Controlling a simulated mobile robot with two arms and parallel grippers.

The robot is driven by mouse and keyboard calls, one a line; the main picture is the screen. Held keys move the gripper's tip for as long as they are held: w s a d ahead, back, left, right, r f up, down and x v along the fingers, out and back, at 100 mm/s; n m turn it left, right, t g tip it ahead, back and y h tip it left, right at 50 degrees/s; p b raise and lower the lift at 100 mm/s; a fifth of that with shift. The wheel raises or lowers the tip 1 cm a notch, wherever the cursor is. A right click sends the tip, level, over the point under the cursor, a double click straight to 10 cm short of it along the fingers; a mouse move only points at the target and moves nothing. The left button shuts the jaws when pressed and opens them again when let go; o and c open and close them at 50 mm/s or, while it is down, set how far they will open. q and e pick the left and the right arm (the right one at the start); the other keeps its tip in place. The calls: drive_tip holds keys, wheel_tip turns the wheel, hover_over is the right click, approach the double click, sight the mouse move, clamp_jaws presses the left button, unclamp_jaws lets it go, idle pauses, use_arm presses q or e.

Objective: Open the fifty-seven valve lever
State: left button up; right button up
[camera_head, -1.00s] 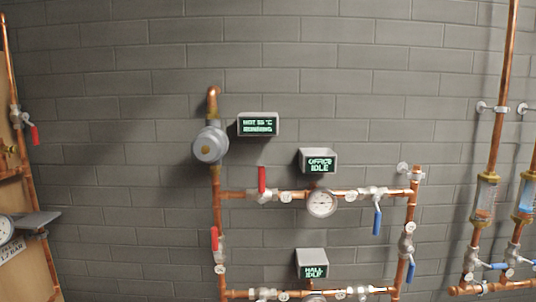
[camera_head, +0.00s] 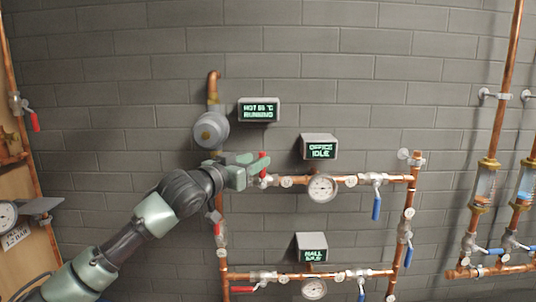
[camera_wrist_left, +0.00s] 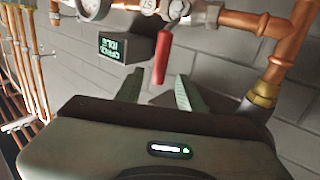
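I see no clear contact. My right gripper is not in view.
The gauge (camera_head: 321,187) and a blue lever (camera_head: 376,208) sit on the same pipe. The grey office display (camera_head: 319,149) hangs just above it, the grey pump (camera_head: 211,130) at upper left. A lower pipe carries another red lever (camera_head: 242,289).

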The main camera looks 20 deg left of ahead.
use_arm(q)
drive_tip(key=p+x, duration=0.3)
drive_tip(key=x, duration=0.4)
drive_tip(key=shift+s+f, duration=0.1)
clamp_jaws()
idle(1.2)
